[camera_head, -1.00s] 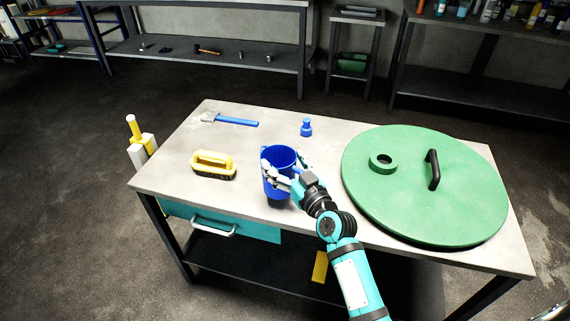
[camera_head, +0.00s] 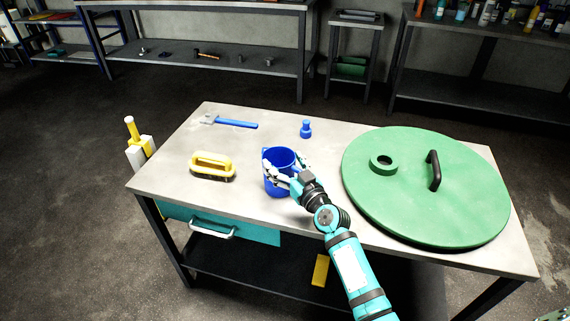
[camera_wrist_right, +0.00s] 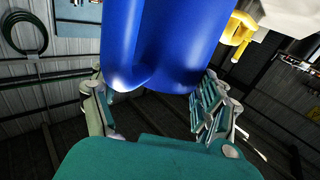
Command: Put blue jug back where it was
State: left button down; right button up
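The blue jug (camera_head: 279,159) is upright at the middle of the grey table (camera_head: 240,190), near its front half. My right gripper (camera_head: 287,171) has its fingers on both sides of the jug, reaching in from the front right. In the right wrist view the jug (camera_wrist_right: 175,45) fills the top middle, between the fingers of the gripper (camera_wrist_right: 160,105). The jug's base looks at or very close to the tabletop; I cannot tell if it touches. My left gripper is not in view.
A yellow brush (camera_head: 212,166) lies left of the jug. A blue-handled scraper (camera_head: 230,121) and a small blue bottle (camera_head: 306,129) are behind. A large green lid (camera_head: 425,185) covers the table's right side. Bare tabletop lies between brush and jug.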

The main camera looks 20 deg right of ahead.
jog(key=o, duration=0.4)
jog(key=s, duration=0.4)
jog(key=s+d, duration=0.1)
jog(key=s, duration=0.3)
jog(key=s+d, duration=0.1)
jog(key=s, duration=0.2)
jog(key=shift+s+d+r, duration=0.1)
jog(key=shift+s+d, duration=0.05)
jog(key=shift+s, duration=0.25)
